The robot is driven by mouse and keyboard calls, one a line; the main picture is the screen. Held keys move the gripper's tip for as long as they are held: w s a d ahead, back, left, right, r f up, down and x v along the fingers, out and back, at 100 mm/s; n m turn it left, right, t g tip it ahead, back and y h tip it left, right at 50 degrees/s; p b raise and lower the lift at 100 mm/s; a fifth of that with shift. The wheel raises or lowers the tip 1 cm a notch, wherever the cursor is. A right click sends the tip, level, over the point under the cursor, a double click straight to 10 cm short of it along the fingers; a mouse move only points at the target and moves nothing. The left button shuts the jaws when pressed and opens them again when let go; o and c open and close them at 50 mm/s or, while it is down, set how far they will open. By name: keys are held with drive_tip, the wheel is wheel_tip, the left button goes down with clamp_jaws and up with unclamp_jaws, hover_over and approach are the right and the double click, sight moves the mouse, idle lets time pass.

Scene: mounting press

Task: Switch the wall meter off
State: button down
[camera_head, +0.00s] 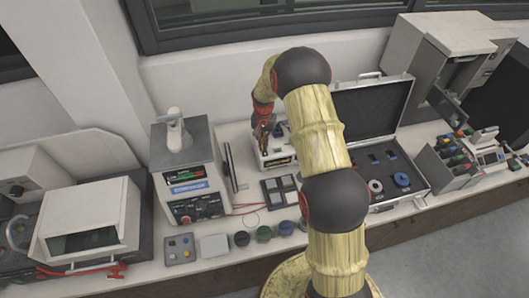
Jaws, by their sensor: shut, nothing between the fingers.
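I cannot pick out the wall meter for certain. A small white box device (277,162) with a dark label on its front stands on the bench by the back wall. My gripper (266,141) is at this box, over its left part, at the end of my yellow and black arm. The gripper is small and partly hidden in this view, and its fingers look closed with nothing held. I cannot tell whether it touches the box. Any switch there is too small to make out.
A grey press unit (184,145) with a display stands to the left. An open case (372,110) lies to the right, partly behind my arm. A flat dark tray (281,190) and several round pots (264,233) sit in front. A white oven-like box (90,222) is far left.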

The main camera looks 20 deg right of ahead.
drive_tip(key=shift+f+b, duration=0.45)
drive_tip(key=shift+f, duration=0.3)
idle(0.3)
drive_tip(key=shift+r, duration=0.15)
drive_tip(key=shift+r+p, duration=1.55)
drive_tip(key=shift+r, duration=1.85)
drive_tip(key=s+a+r+n+t+b, duration=0.2)
drive_tip(key=s+a+r+b, duration=0.2)
drive_tip(key=s, duration=0.8)
drive_tip(key=s+a+r+n+t+b, duration=0.1)
drive_tip(key=s+a+r+n+b, duration=0.2)
drive_tip(key=s+a+r+b, duration=0.2)
drive_tip(key=s+a+r+n+t+b, duration=0.2)
drive_tip(key=s+r+b, duration=0.4)
drive_tip(key=s, duration=1.3)
drive_tip(key=a+n+b, duration=0.1)
drive_tip(key=a+b, duration=0.1)
drive_tip(key=shift+a+r+t+b, duration=0.15)
drive_tip(key=shift+r+t+b, duration=0.15)
drive_tip(key=shift+b, duration=0.1)
